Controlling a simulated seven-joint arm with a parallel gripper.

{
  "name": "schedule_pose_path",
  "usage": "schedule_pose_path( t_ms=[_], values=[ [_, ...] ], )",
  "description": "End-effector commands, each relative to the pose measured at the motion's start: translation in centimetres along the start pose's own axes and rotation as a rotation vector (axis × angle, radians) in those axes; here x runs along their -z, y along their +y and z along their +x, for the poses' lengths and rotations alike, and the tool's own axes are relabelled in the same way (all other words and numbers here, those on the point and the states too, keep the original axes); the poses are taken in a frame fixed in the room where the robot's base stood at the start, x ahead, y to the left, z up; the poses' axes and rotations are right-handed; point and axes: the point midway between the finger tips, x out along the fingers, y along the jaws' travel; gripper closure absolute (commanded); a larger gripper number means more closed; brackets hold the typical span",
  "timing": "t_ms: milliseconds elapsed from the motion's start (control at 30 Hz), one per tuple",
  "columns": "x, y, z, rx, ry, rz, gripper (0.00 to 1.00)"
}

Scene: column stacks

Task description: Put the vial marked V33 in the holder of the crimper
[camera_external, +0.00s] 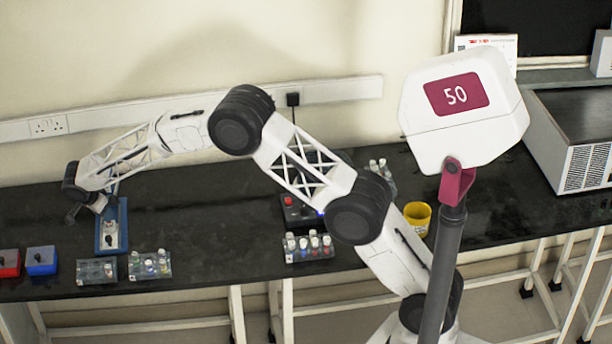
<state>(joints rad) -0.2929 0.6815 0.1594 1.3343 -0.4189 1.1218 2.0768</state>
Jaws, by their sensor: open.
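One rack (150,272) is at the front left, and another rack (308,255) is at the front middle. A blue stand (123,226) with a small pale part on its base may be the crimper; its holder is not clear. My gripper (74,217) is at the far left, just left of the blue stand and partly hidden by the wrist. It is open, with no vial visible in it.
A nearly empty rack (97,272) is left of the front-left one. Blue (41,260) and red (9,263) boxes sit further left. A dark device with a red button (289,201), a back rack (381,168) and a yellow cup (417,216) are near my arm.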

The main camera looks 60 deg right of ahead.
Motion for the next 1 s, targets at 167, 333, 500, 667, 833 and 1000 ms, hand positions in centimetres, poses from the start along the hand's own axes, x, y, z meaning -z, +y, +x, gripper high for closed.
schedule_pose_path(
  t_ms=[167, 333, 500, 667, 833, 1000],
  values=[
    [0.0, -0.1, -3.1, 0.003, 0.000, 0.000, 0.53],
    [0.1, -0.1, -5.7, 0.002, -0.001, 0.000, 0.53],
    [0.0, 0.0, -7.6, 0.001, -0.001, 0.000, 0.53],
    [0.0, 0.0, -8.5, 0.000, 0.000, 0.000, 0.53],
    [0.0, 0.0, -8.7, 0.000, 0.000, 0.000, 0.53],
    [0.0, 0.0, -8.7, 0.000, 0.000, 0.000, 0.53]
  ],
)
